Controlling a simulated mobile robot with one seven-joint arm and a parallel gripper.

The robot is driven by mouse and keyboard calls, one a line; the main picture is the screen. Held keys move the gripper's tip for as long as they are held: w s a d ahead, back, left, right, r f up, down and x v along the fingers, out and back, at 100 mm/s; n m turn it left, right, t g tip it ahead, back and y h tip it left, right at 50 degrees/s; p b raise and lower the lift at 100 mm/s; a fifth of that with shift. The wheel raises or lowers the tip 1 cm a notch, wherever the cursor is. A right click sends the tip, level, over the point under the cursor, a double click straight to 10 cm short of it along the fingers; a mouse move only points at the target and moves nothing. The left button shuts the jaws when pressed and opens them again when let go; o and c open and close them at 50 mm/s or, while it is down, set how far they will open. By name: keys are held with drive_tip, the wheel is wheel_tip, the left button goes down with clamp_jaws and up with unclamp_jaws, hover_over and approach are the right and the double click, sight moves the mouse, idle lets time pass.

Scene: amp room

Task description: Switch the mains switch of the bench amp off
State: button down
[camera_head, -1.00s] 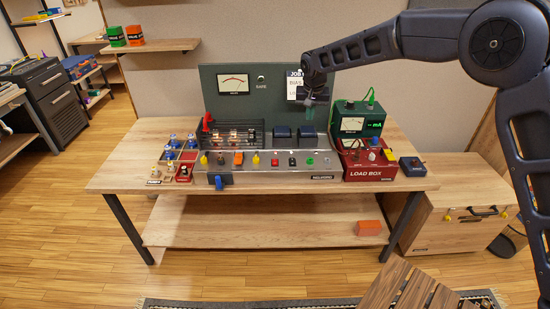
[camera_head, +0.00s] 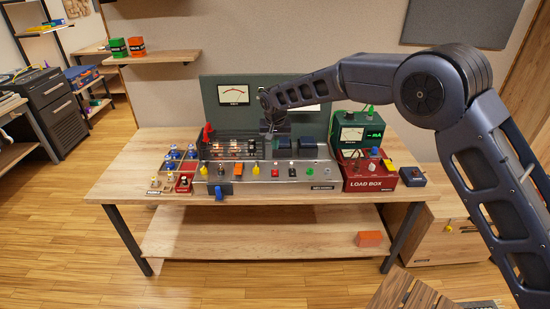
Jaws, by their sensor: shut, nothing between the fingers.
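The bench amp (camera_head: 262,187) is a long grey chassis on the workbench with a row of coloured switches and knobs along its sloping front. The row includes an orange rocker (camera_head: 238,170), a red rocker (camera_head: 274,169) and a black switch (camera_head: 292,170). The labels are too small to read, so I cannot tell which is the mains switch or its position. My gripper (camera_head: 273,143) points down behind the middle of the row, above the chassis. It is shut and empty. It appears apart from the switches.
Glass tubes behind a black guard (camera_head: 230,147) stand left of my gripper, and dark blue transformers (camera_head: 308,145) stand right of it. A red load box (camera_head: 369,184) and green meter (camera_head: 357,133) are further right. A tall panel (camera_head: 213,98) rises behind.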

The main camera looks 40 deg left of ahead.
hover_over(275, 174)
wheel_tip(275, 174, down, 12)
drive_tip(key=shift+r, duration=0.15)
drive_tip(key=shift+f, duration=0.75)
drive_tip(key=shift+d, duration=0.1)
drive_tip(key=shift+s+d+f, duration=0.15)
drive_tip(key=shift+s+f, duration=0.05)
drive_tip(key=shift+f, duration=0.2)
drive_tip(key=shift+w, duration=0.1)
drive_tip(key=shift+w+a+r, duration=0.3)
drive_tip(key=shift+w+a, duration=0.15)
drive_tip(key=shift+a, duration=0.1)
